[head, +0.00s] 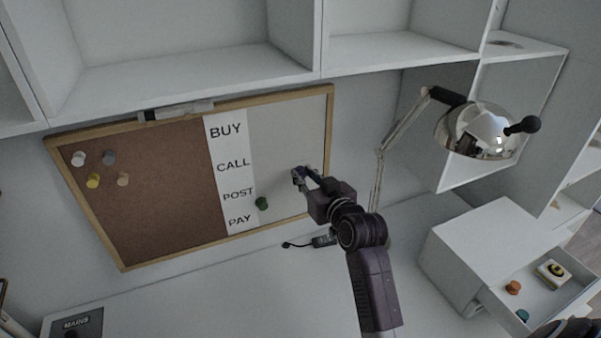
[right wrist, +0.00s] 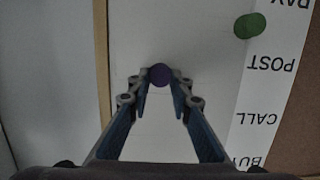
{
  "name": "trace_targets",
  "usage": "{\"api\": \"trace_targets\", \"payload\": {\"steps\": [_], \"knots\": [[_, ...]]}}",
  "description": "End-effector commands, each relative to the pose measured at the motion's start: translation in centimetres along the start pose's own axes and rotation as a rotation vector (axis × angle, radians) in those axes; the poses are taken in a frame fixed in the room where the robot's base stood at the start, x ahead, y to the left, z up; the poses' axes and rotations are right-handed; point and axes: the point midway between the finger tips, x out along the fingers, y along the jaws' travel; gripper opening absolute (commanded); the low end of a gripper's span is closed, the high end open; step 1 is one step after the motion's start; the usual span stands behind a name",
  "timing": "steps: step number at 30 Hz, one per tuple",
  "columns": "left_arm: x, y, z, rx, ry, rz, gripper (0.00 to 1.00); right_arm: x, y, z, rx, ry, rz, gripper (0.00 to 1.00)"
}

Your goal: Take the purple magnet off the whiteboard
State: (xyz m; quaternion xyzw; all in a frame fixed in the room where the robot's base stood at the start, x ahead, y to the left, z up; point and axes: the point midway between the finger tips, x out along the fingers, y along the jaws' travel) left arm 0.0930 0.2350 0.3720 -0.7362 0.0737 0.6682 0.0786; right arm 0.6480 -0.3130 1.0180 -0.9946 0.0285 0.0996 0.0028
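The whiteboard (head: 285,140) hangs on the back wall as the right part of a wood-framed board. The purple magnet (right wrist: 160,75) is a small round knob at the board surface, between the fingertips of my right gripper (right wrist: 162,78). The fingertips sit close against both its sides, with no clear gap. In the head view my right gripper (head: 302,177) reaches the board's right side and mostly hides the magnet. I cannot tell whether the magnet still touches the board.
A green magnet (head: 262,204) sits beside the word strip (head: 232,170). Several pins are on the cork (head: 150,190). A metal lamp (head: 478,130) stands right of the board; shelves (head: 190,70) overhang it. An open drawer (head: 552,300) holds small items at lower right.

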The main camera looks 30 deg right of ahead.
Motion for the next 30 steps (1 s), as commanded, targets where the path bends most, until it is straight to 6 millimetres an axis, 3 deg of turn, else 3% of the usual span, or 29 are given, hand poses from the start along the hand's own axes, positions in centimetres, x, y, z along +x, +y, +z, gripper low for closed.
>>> {"api": "trace_targets", "payload": {"steps": [3, 20, 30], "knots": [[0.0, 0.0, 0.1, 0.000, -0.002, 0.000, 0.40, 0.0, 0.0, 0.0, 0.000, 0.000, 0.000, 0.05], [0.5, 0.1, 0.4, 0.000, -0.006, 0.001, 0.40, -0.5, 0.0, -0.6, -0.002, 0.002, 0.000, 0.05], [0.7, 0.1, 0.5, 0.000, -0.006, 0.001, 0.40, -1.7, 0.0, -6.5, -0.003, 0.007, 0.000, 0.05]]}}
